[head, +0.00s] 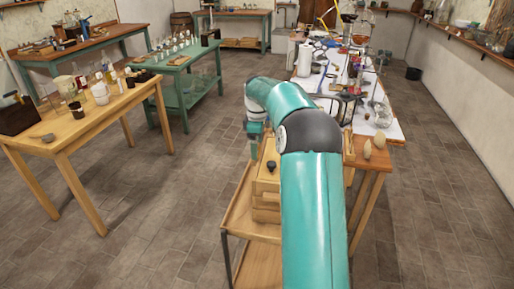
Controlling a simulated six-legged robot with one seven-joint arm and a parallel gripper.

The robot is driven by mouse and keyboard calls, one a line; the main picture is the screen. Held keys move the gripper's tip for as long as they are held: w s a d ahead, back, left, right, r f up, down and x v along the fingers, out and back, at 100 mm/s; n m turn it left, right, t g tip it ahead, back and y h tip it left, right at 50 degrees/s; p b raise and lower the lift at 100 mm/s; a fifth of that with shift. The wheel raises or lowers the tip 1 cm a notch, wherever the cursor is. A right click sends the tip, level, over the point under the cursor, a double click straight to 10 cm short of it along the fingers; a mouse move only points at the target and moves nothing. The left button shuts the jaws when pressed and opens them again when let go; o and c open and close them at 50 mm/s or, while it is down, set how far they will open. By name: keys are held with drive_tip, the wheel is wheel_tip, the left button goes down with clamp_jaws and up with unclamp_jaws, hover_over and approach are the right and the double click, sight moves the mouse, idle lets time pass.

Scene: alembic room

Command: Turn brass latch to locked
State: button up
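No brass latch can be made out in the head view. A wooden box (267,190) with a small dark knob (271,166) on it stands on a wooden cart (237,207); my arm hides its right side. My gripper (254,151) points down beside the box's upper left corner. Its fingers are too small and partly covered to tell whether they are open, and I cannot tell whether it touches the box.
A wooden table (85,126) with jars stands at the left. A green table (177,62) with small bottles is behind it. A cluttered white-topped bench (385,128) stands beyond the cart on the right. The tiled floor (165,215) between left table and cart is clear.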

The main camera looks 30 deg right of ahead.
drive_tip(key=shift+f, duration=0.8)
drive_tip(key=c, duration=1)
